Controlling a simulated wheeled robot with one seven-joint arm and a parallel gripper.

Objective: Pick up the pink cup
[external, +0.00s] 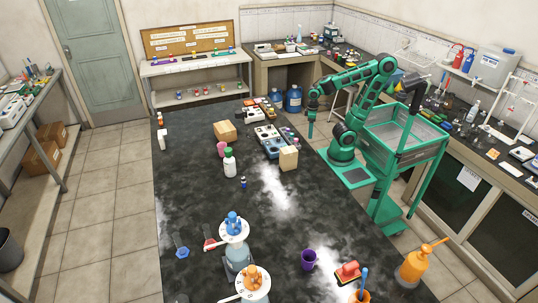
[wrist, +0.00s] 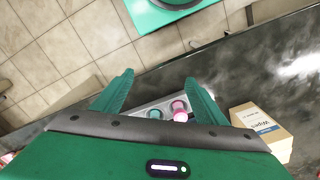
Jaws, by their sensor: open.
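The pink cup (external: 221,149) stands upright on the dark bench top in the external view, just behind a white bottle with a green cap (external: 229,163). My gripper (external: 310,134) hangs pointing down near the bench's right edge, well to the right of the cup and apart from it. In the wrist view my gripper (wrist: 159,78) is open, with nothing held between its two green fingers. A pink round thing (wrist: 180,114) shows low between the fingers; I cannot tell what it is. I cannot make out the pink cup for sure in the wrist view.
A wipes box (external: 289,158) and a grey-blue tray (external: 271,146) stand between my gripper and the cup. A cardboard box (external: 225,131) sits behind the cup. A purple cup (external: 308,259) and flasks stand at the front. The bench left of the cup is mostly clear.

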